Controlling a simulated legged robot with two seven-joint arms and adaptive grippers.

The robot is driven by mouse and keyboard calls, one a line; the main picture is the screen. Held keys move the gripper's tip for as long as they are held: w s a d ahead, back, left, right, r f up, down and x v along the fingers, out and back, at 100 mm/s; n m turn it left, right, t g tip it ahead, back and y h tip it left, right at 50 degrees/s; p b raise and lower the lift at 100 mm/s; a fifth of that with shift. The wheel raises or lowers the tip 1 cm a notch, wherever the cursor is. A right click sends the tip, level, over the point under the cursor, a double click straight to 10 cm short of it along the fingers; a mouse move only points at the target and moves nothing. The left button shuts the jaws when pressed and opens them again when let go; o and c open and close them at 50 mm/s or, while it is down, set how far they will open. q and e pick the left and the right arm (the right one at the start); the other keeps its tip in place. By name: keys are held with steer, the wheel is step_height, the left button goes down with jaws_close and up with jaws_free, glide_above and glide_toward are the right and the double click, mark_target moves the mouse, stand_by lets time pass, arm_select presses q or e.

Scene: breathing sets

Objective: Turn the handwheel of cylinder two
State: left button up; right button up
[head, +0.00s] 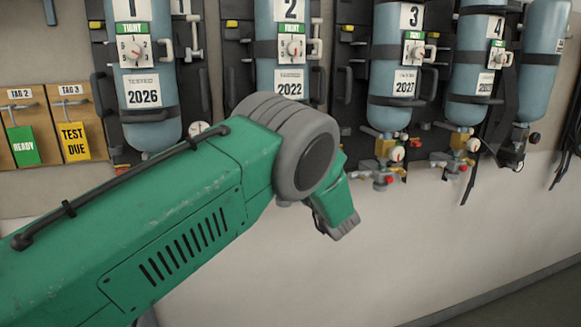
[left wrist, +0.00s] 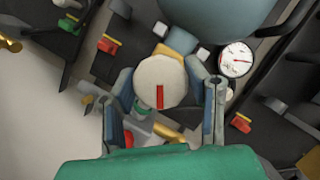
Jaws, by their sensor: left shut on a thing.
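Cylinder two (head: 283,62) hangs on the wall in the head view, blue with a "2" label. My left arm covers its lower end, so its valve is hidden there. In the left wrist view the round beige handwheel (left wrist: 160,82) with a red stripe faces the camera below the blue cylinder bottom (left wrist: 215,18). The stripe stands about upright in that picture. My left gripper (left wrist: 163,84) has one finger on each side of the handwheel and is shut on it. In the head view its fingers are hidden behind my arm. My right gripper is not in view.
Cylinder one (head: 143,70) hangs to the left, cylinder three (head: 399,60) and cylinder four (head: 475,60) to the right. A pressure gauge (left wrist: 236,60) sits close right of the handwheel. Tag boards (head: 70,120) are at the far left. The wall below is clear.

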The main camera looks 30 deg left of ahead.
arm_select(q)
steer(key=shift+d+f+m+t, duration=0.1)
steer(key=shift+f+m+t, duration=0.3)
steer(key=shift+f+m, duration=0.1)
steer(key=o, duration=1.1)
steer(key=shift+o, duration=0.2)
steer(key=shift+w+r, duration=0.15)
steer(key=shift+r, duration=0.1)
steer(key=v, duration=1.2)
steer(key=shift+d, duration=0.15)
